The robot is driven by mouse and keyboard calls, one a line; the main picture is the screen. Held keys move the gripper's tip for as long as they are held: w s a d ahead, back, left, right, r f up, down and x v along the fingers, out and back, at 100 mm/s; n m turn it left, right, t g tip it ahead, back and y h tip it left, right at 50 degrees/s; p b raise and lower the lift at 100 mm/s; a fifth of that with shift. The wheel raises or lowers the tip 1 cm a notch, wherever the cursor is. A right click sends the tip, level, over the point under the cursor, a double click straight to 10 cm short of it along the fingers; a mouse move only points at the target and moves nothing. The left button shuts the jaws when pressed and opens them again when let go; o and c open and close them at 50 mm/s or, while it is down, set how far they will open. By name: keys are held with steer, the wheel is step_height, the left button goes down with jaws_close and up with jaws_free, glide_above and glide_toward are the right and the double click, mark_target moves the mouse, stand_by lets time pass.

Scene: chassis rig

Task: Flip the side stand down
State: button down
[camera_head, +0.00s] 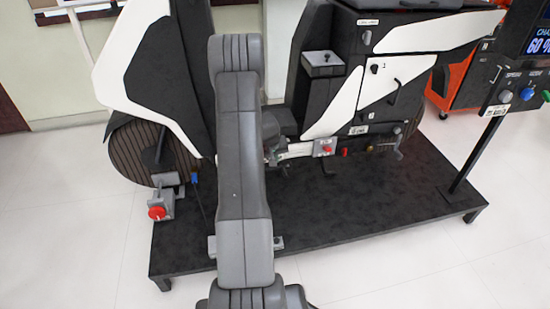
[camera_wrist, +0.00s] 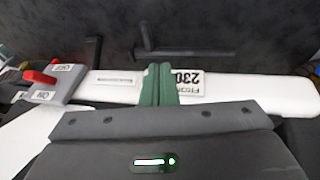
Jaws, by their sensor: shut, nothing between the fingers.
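The motorcycle-like chassis (camera_head: 375,60) stands on a black platform (camera_head: 350,220). In the wrist view, a dark rod with an L-shaped end (camera_wrist: 195,52) lies level just beyond the white lower rail (camera_wrist: 240,93); it looks like the side stand, but I cannot be sure. My gripper (camera_wrist: 159,68) shows there as two green fingers pressed together, empty, over the rail beside a "230" label. The tips point toward the rod; I cannot tell whether they touch it. In the head view my arm hides the gripper.
A red switch on a grey box (camera_wrist: 40,77) marked ON and OFF sits at the rail's left end in the wrist view. Another dark upright rod (camera_wrist: 93,52) is nearby. A control post (camera_head: 480,150) stands at the platform's right. The platform's front right is clear.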

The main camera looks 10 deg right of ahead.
steer(key=s+d+b+x, duration=0.1)
steer(key=b+x, duration=0.1)
steer(key=x, duration=0.6)
steer(key=shift+d+f, duration=0.35)
